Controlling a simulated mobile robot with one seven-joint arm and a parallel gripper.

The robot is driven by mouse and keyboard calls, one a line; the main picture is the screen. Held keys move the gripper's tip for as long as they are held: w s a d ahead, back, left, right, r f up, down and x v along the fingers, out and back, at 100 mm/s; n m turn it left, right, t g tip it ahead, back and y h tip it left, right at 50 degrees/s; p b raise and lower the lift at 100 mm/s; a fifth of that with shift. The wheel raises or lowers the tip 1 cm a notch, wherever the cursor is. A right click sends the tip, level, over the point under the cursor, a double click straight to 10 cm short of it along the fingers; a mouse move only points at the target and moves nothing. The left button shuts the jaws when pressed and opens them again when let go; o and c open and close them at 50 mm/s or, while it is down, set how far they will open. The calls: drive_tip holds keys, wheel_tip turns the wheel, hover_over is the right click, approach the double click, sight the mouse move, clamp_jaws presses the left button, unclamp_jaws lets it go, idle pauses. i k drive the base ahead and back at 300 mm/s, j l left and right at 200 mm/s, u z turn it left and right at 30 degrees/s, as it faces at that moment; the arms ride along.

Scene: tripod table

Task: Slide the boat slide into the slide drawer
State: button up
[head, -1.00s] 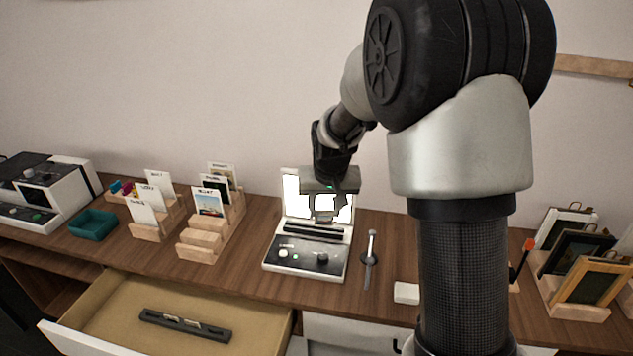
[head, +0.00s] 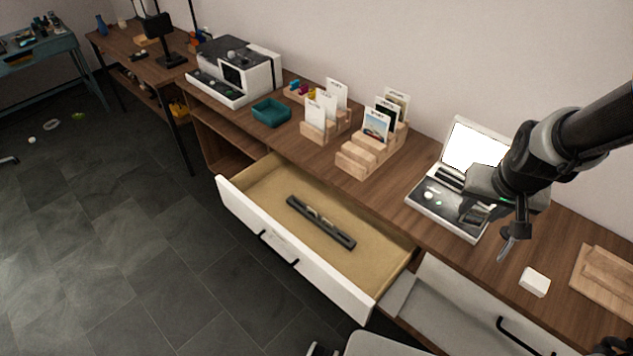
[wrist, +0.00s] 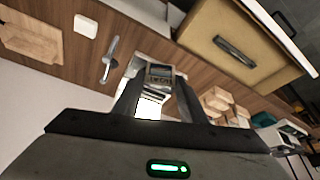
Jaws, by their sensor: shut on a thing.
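My gripper (head: 487,208) is above the right part of the counter, in front of the lit viewer. It is shut on a small slide with a dark frame, which shows between the fingertips in the wrist view (wrist: 160,72). Its picture is too small to make out as a boat. The slide drawer (head: 262,186) is pulled open, lower left of my gripper. A long dark rack (head: 320,222) lies in it and holds a few small slides. The held slide is apart from the rack and drawer.
The light viewer (head: 437,199) with its bright screen stands behind my gripper. Wooden stands with cards (head: 355,160), a teal tray (head: 271,112) and a white machine (head: 240,72) line the counter. A white block (head: 534,282) lies at right. The drawer's floor around the rack is clear.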

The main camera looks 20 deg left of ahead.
sight(355, 263)
drive_tip(key=k+j, duration=0.1)
drive_tip(key=j, duration=0.2)
drive_tip(key=k+j+z, duration=0.15)
drive_tip(key=j, duration=0.45)
drive_tip(key=j+z, duration=0.25)
drive_tip(key=j, duration=0.7)
drive_tip(key=j+z, duration=0.3)
drive_tip(key=j, duration=1.65)
